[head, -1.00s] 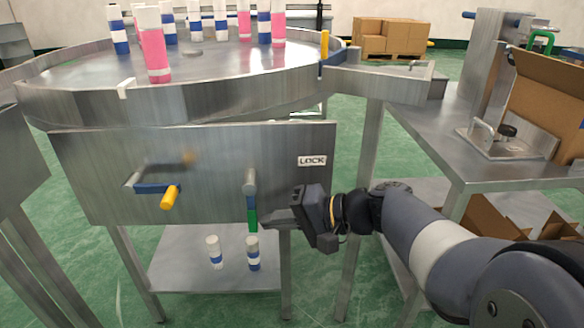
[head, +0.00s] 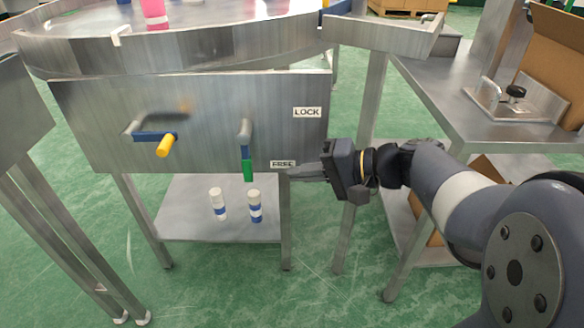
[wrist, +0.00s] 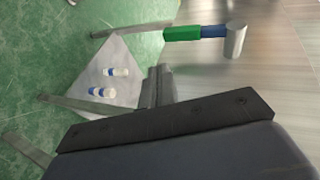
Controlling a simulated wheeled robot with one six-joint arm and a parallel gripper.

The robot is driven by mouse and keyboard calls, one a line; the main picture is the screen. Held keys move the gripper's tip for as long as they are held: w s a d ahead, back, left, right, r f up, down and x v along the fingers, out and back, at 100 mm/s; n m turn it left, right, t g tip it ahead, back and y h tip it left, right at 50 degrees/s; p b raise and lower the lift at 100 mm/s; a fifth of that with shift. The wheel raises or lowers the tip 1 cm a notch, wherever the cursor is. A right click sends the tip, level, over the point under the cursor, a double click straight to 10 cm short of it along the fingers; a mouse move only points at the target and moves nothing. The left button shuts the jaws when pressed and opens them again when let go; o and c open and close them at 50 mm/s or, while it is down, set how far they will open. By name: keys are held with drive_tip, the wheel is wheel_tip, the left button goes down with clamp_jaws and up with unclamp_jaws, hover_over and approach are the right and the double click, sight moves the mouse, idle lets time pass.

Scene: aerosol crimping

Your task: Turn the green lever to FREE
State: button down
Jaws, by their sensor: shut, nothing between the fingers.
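The green lever (head: 247,169) hangs almost straight down from its grey pivot (head: 244,130) on the front panel, with a short blue part above the green grip. The FREE label (head: 283,163) is low on the panel, to the right of the lever's grip. The LOCK label (head: 307,112) is higher up, to the right of the pivot. My gripper (head: 293,173) is shut and empty, just right of the lever with a gap between them, close by the FREE label. In the wrist view the green grip (wrist: 182,33) lies beyond the shut fingers (wrist: 157,88), apart from them.
A yellow-handled lever (head: 166,146) sticks out of the panel on the left. Two white and blue cans (head: 255,206) stand on the lower shelf (head: 180,228). A round metal table (head: 200,45) is above the panel; a side bench (head: 470,110) is at right.

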drive_tip(key=s+d+p, duration=0.1)
drive_tip(key=s+d, duration=0.1)
drive_tip(key=d, duration=0.5)
drive_tip(key=shift+s+d+p, duration=0.2)
drive_tip(key=shift+s+p, duration=0.05)
drive_tip(key=shift+p, duration=0.1)
